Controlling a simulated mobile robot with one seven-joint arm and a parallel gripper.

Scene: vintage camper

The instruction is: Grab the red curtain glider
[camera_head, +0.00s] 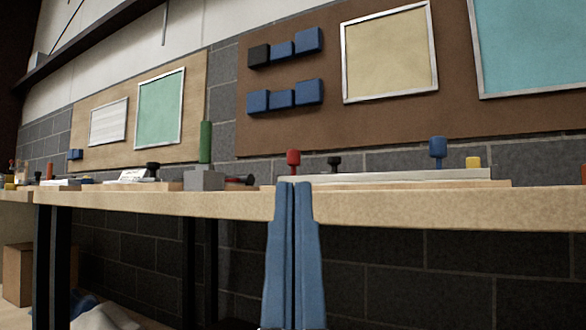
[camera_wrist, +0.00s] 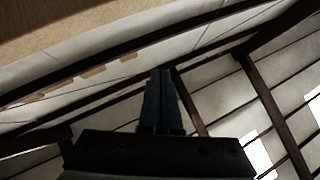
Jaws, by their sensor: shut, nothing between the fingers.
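A small red knob-like piece (camera_head: 293,158), which looks like the red curtain glider, stands upright on a pale board (camera_head: 400,176) on the workbench in the head view. My gripper (camera_head: 293,184) is shut and empty, with its blue fingers pointing up. In the picture its tips overlap the bench's front edge, just below the red piece. I cannot tell how far apart they are in depth. My gripper (camera_wrist: 162,73) also shows in the wrist view against the ceiling and dark beams; the red piece does not appear there.
A black piece (camera_head: 334,162), a blue piece (camera_head: 437,150) and a yellow piece (camera_head: 473,162) stand along the same board. A grey block (camera_head: 204,180) and a green cylinder (camera_head: 205,142) are to the left. The workbench edge (camera_head: 400,207) spans the view.

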